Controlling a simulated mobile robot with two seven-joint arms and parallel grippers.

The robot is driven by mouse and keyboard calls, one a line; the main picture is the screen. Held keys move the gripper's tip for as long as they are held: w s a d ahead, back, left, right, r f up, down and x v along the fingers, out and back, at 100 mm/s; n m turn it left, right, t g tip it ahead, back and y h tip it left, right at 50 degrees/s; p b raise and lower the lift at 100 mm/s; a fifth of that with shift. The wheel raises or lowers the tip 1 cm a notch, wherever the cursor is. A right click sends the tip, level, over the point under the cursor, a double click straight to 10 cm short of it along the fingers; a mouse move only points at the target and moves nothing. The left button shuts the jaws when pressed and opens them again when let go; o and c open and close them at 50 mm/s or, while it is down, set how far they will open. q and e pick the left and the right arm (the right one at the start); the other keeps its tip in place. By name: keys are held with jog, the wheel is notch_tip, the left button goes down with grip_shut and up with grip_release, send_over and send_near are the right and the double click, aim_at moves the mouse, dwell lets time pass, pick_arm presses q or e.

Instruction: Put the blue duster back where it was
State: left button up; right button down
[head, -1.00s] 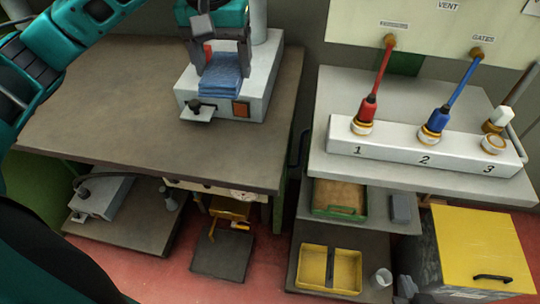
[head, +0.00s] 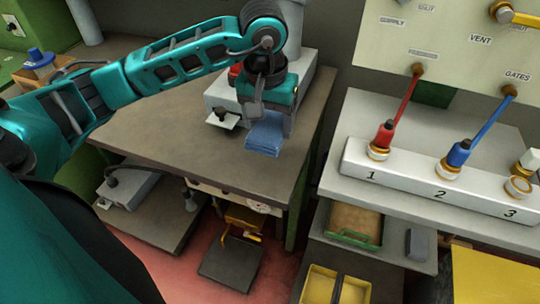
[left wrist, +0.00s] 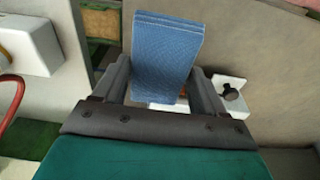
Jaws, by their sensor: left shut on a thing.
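The blue duster (head: 264,138) is a folded, ribbed blue cloth. My left gripper (head: 266,112) is shut on it and holds it from above, in front of the white machine (head: 218,92) near the right edge of the brown worktable. I cannot tell whether the duster touches the tabletop. In the left wrist view, the duster (left wrist: 166,42) sits between the two dark fingers of the gripper (left wrist: 160,84) and sticks out beyond them. My left arm hides part of the machine. My right gripper is not in view.
The brown worktable (head: 170,125) is bare at its front. A gap separates it from the bench on the right, which bears a white block (head: 410,180) with red and blue handles. A small metal plate with a black knob (head: 221,115) projects from the machine.

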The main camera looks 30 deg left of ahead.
aim_at(271, 166)
pick_arm(q)
notch_tip(271, 166, down, 10)
dwell(0.5)
jog(key=shift+f, duration=0.1)
jog(key=shift+f+b, duration=0.1)
jog(key=shift+b, duration=0.25)
jog(key=o, duration=1)
jog(key=r, duration=0.4)
jog(key=s+r, duration=0.1)
jog(key=r, duration=0.7)
jog(key=shift+s+d+r, duration=0.2)
